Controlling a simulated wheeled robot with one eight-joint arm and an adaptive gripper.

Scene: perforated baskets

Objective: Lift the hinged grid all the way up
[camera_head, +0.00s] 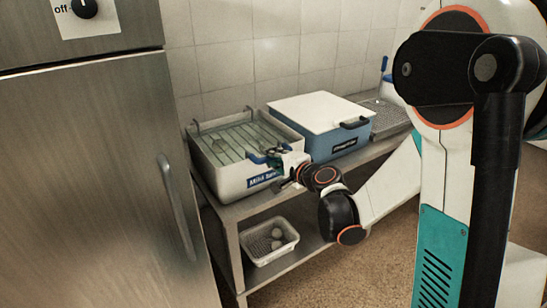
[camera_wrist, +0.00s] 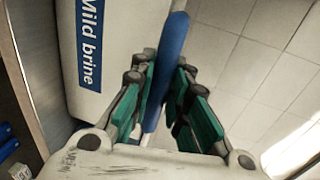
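The hinged grid (camera_head: 235,140) lies flat across the top of the left white tub (camera_head: 232,186), its bars running over the pale contents. The tub's front carries a blue "Mild brine" label, which also shows in the wrist view (camera_wrist: 90,45). My gripper (camera_head: 270,157) is at the tub's front right rim. In the wrist view, the blue handle (camera_wrist: 172,45) runs between my green-padded fingers (camera_wrist: 166,82), which close on it from both sides. My gripper hides part of the handle in the head view.
A blue tub with a white lid (camera_head: 315,108) stands right beside the brine tub. A perforated basket (camera_head: 287,250) with pale round pieces sits on the lower shelf. A metal cabinet (camera_head: 90,190) stands close on the left; a tiled wall (camera_head: 225,65) is behind.

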